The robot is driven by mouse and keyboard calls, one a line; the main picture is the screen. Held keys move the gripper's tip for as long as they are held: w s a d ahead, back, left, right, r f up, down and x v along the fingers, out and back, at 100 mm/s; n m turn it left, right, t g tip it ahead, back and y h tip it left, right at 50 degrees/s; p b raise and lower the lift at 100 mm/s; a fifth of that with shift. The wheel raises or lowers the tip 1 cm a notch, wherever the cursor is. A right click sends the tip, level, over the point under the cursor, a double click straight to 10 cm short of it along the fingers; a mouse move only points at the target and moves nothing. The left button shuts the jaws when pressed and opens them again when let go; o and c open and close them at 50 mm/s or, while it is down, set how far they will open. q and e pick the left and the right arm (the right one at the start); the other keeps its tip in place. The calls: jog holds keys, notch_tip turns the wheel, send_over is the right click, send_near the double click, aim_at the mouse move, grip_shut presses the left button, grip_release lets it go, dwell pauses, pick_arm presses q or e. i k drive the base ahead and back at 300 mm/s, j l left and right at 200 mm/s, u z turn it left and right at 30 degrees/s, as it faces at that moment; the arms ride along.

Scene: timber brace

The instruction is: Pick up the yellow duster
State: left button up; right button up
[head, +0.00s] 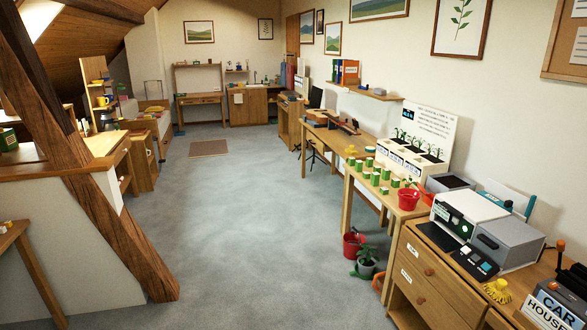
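A yellow, ruffled object that looks like the duster (498,291) lies on top of the wooden drawer cabinet (436,284) at the lower right. It sits near the cabinet's front edge, in front of the grey machine and left of a box lettered "CAR HOUSE" (556,306). A smaller yellow item (351,150) stands on the table farther back; it is too small to tell what it is. Neither of my grippers is in view.
A white and grey machine (510,243) and a dark card terminal (475,262) share the cabinet top. A slanted timber brace (75,160) crosses the left side. The grey floor (235,230) between is clear.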

aim_at(351, 152)
jog(key=i, duration=3.35)
jog(key=i+z, duration=0.2)
jog(key=i, duration=0.2)
jog(key=i+j+z, duration=0.2)
jog(key=i, duration=0.2)
jog(key=i+j+z, duration=0.15)
jog(key=i, duration=0.3)
jog(key=i+j+z, duration=0.2)
jog(key=i, duration=0.15)
